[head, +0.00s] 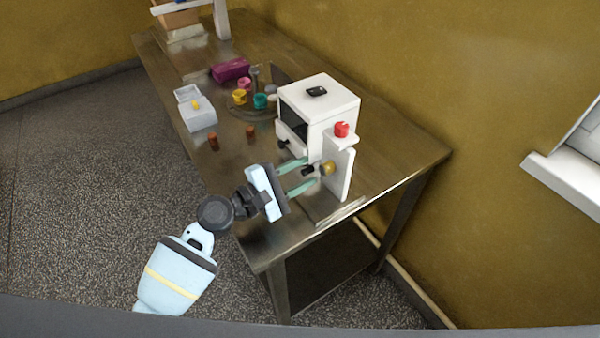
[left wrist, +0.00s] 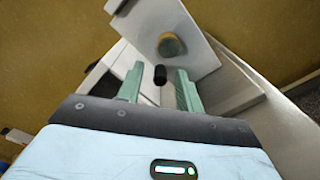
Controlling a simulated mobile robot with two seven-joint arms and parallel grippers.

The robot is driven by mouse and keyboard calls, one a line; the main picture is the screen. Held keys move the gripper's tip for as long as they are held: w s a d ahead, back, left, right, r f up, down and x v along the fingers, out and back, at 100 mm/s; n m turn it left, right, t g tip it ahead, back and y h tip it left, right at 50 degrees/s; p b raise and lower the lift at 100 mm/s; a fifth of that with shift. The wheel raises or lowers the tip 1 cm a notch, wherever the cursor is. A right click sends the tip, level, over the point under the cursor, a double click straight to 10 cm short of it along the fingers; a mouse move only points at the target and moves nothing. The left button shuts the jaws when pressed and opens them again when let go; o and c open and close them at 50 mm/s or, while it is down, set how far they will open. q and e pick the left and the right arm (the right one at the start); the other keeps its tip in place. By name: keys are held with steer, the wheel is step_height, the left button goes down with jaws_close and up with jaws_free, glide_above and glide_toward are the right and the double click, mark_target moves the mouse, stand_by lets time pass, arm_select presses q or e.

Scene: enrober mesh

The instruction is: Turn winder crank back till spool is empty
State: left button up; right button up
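A white upright plate (head: 343,176) stands at the right front of a white machine box (head: 325,105). A brass-coloured round part (head: 327,168) sits on this plate, and it also shows in the left wrist view (left wrist: 171,45). A short black handle (head: 308,171), which looks like the crank's grip, sticks out towards my left gripper (head: 302,177). In the left wrist view the black handle (left wrist: 160,75) lies between the two green fingertips, with gaps on both sides. My left gripper is open. I cannot tell whether the spool holds anything. My right gripper is out of view.
A red knob (head: 341,130) tops the plate. A steel table (head: 405,160) carries everything. Further left are white containers (head: 198,116), coloured cups (head: 240,97), a purple block (head: 231,70) and two small brown pieces (head: 213,142). The table's front right is clear.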

arm_select(q)
steer(key=b+v, duration=0.1)
steer(key=v, duration=0.5)
steer(key=shift+s+a+f, duration=0.1)
steer(key=shift+s+f, duration=0.05)
steer(key=shift+f, duration=0.05)
steer(key=shift+s+a+r, duration=0.2)
steer(key=shift+s+a, duration=0.2)
steer(key=shift+a, duration=0.2)
steer(key=shift+s, duration=0.1)
